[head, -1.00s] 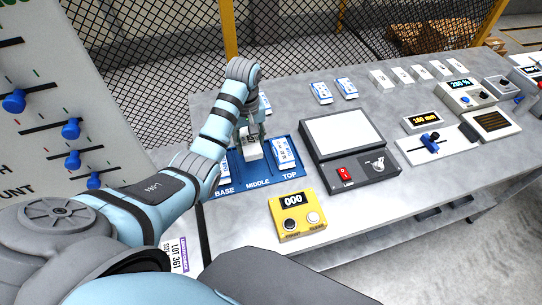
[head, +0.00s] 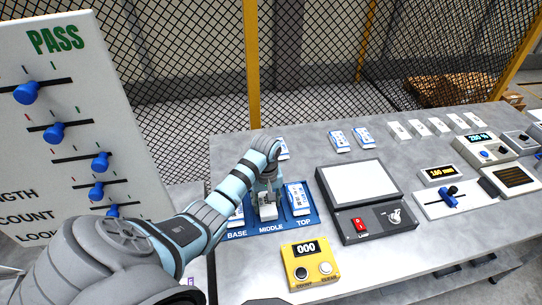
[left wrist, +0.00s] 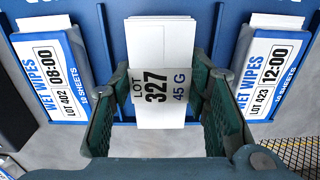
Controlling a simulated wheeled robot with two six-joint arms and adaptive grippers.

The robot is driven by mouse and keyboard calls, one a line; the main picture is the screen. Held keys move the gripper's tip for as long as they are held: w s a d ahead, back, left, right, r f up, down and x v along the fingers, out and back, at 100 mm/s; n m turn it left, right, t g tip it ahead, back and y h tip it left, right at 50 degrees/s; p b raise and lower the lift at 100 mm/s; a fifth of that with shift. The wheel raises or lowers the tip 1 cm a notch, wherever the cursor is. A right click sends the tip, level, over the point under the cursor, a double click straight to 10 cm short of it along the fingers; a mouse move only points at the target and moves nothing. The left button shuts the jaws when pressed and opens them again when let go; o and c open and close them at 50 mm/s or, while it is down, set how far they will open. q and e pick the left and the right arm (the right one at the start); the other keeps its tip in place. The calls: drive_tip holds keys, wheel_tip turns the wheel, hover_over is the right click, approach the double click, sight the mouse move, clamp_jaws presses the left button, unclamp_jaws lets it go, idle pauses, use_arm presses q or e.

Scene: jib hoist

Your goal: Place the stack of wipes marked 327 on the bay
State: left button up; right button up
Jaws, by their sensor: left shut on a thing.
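The white stack of wipes marked 327 (left wrist: 155,88) stands between the green fingers of my left gripper (left wrist: 160,105) in the left wrist view, its label facing the camera. The gripper is shut on it. In the head view my left gripper (head: 266,192) holds the stack (head: 267,211) at the MIDDLE place of the blue tray (head: 254,230), between the packs at BASE and TOP. I cannot tell whether the stack touches the tray floor. Wet wipes packs LOT 402 (left wrist: 58,80) and LOT 423 (left wrist: 268,70) flank it, apart from the fingers. My right gripper is out of view.
A yellow counter reading 000 (head: 309,264) stands in front of the tray. A device with a white panel (head: 359,182) and red switch is to its right. More packs (head: 341,141) lie behind. A board with blue sliders (head: 60,130) stands left; a mesh fence (head: 320,70) runs behind.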

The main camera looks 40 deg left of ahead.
use_arm(q)
drive_tip(key=shift+a+f, duration=0.1)
drive_tip(key=shift+f, duration=0.05)
drive_tip(key=o, duration=1.3)
